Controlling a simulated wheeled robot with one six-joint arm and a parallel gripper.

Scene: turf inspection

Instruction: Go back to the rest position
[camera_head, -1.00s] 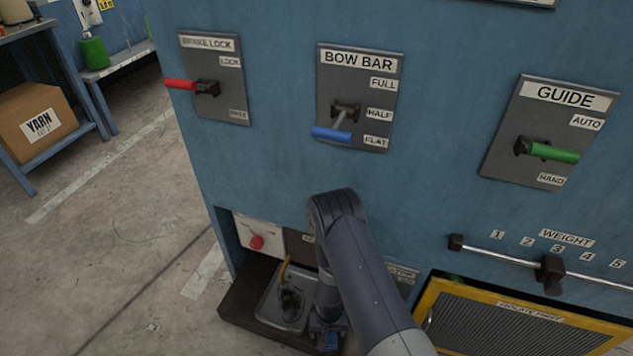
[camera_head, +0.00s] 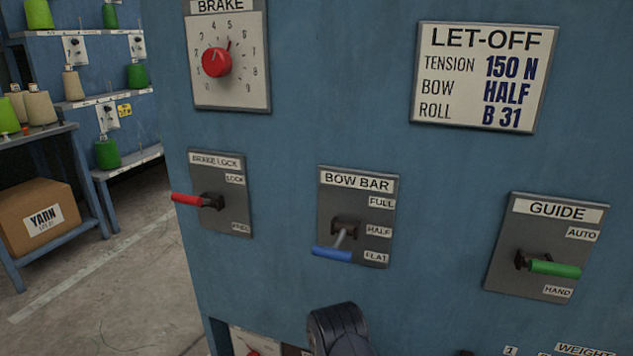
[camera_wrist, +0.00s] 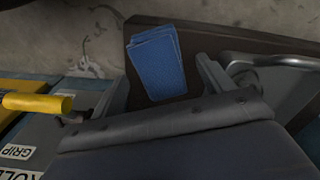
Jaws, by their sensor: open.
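My gripper (camera_wrist: 161,74) is in the wrist view, with its two grey fingers spread apart and nothing held between them. Beyond the fingers a stack of blue pieces (camera_wrist: 157,62) lies on a dark brown surface (camera_wrist: 222,45); I cannot tell how far below the fingers it is. In the head view only a dark rounded part of my arm (camera_head: 338,330) shows at the bottom edge, in front of the blue machine (camera_head: 285,275). The gripper itself is out of that view.
The machine front carries a red brake lock lever (camera_head: 190,199), a blue bow bar lever (camera_head: 332,253), a green guide lever (camera_head: 555,269) and a red brake knob (camera_head: 216,62). A yellow handle (camera_wrist: 38,103) is close left of my gripper. A metal bar (camera_wrist: 275,62) is at right.

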